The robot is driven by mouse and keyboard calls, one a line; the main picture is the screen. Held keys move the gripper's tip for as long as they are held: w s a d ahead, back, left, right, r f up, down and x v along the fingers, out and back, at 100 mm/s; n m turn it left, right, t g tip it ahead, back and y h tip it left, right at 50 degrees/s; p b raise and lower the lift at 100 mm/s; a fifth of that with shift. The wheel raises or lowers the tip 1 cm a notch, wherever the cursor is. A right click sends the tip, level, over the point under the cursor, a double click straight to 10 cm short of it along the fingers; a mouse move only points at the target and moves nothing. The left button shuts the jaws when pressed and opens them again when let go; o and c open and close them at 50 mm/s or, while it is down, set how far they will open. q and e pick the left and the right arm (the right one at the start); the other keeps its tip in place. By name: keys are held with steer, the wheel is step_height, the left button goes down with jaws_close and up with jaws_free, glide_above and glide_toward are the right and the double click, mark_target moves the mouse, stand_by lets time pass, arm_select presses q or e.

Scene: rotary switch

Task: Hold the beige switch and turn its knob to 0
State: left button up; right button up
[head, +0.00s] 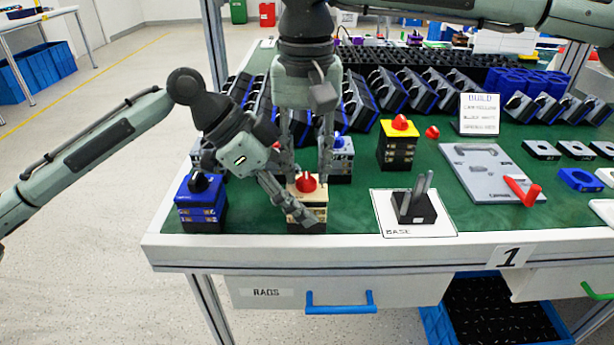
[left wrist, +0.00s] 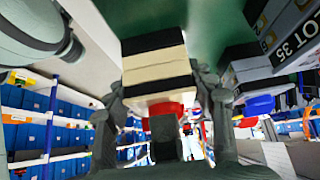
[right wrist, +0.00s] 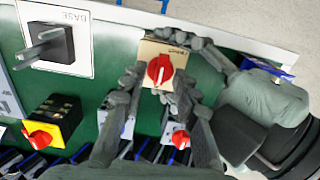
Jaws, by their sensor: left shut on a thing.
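The beige switch (head: 308,212) stands upright near the table's front edge, with a red knob (head: 306,183) on top. My left gripper (head: 291,205) is shut on the switch body from the side; its fingers also flank the beige and black layers in the left wrist view (left wrist: 155,65). My right gripper (head: 306,168) points down over the knob, open, its fingertips on either side and slightly above. In the right wrist view the red knob (right wrist: 159,70) lies just beyond the fingertips, apart from them. Its pointer setting is too small to read.
A blue switch (head: 200,205) stands to the left, a yellow one (head: 397,148) to the right at the back. A grey switch (head: 342,160) stands close behind. A black base piece (head: 415,208) lies on a white card to the right. The front edge is near.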

mark_target(307, 174)
steer(key=shift+r, duration=2.5)
arm_select(q)
steer(key=o, duration=1.3)
steer(key=shift+c, duration=0.2)
steer(key=v, duration=1.2)
